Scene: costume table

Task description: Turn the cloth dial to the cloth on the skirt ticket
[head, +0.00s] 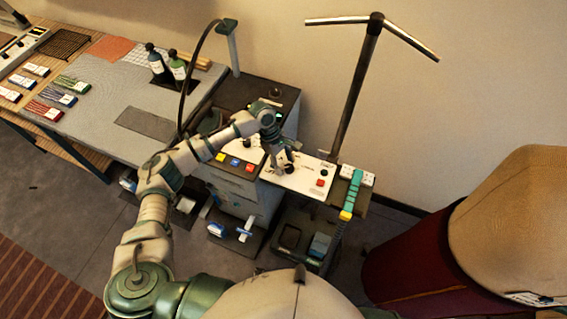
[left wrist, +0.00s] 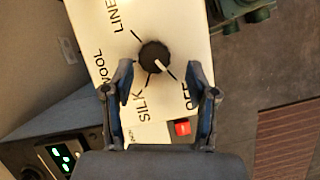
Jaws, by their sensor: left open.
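The cloth dial (left wrist: 154,55) is a round black knob on a white panel (left wrist: 178,25), with LINEN, WOOL, SILK and OFF around it. Its white mark points down-right, toward OFF. In the head view the panel (head: 305,177) is the top of a small stand, and my arm partly covers the dial. My left gripper (left wrist: 159,68) is open, its fingers on either side of the dial in the picture; I cannot tell whether they touch it. A white ticket (head: 535,299) is at the lower right on the skirt form, its writing too small to read. My right gripper is out of view.
The large tan form (head: 510,215) stands right. Bottles (head: 157,64) stand on the left table.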

